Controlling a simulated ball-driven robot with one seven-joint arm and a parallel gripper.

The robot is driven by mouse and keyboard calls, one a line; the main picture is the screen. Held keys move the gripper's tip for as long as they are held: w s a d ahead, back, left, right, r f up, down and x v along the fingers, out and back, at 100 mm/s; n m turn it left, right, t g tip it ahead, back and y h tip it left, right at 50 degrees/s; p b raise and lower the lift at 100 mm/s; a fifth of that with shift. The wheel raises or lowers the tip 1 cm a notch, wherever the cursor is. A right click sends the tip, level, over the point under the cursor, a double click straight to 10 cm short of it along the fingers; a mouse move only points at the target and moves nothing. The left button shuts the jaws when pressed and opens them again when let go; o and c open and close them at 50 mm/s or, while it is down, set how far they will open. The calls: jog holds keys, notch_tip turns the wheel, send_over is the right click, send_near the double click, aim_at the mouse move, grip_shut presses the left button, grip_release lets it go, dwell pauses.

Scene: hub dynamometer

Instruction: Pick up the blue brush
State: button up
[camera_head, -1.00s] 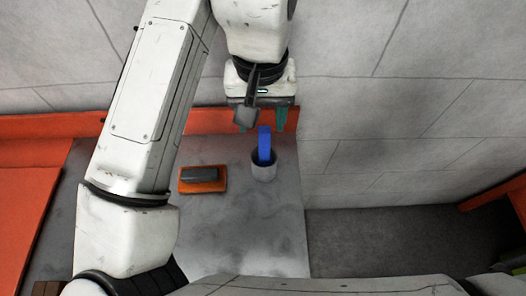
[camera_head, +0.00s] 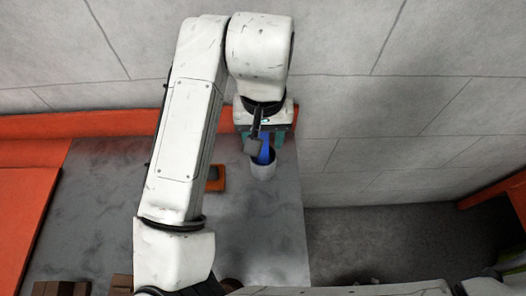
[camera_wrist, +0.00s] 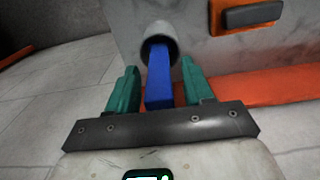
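The blue brush (camera_head: 264,150) stands in a light grey cup (camera_head: 262,170) on the grey table, its blue end sticking up out of the rim. In the wrist view the blue brush (camera_wrist: 159,82) points from the cup (camera_wrist: 158,44) toward my gripper. My gripper (camera_wrist: 160,85) is open, with one teal finger on each side of the brush and visible gaps between. In the head view my gripper (camera_head: 262,142) is above the cup, and its wrist camera partly hides the brush.
An orange block with a dark grey top (camera_wrist: 250,14) lies on the table (camera_head: 270,235) left of the cup in the head view, partly hidden by my arm. An orange-red ledge (camera_head: 85,125) runs along the back by the wall. The table ends right of the cup.

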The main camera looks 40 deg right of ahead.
grip_shut()
dwell(0.3)
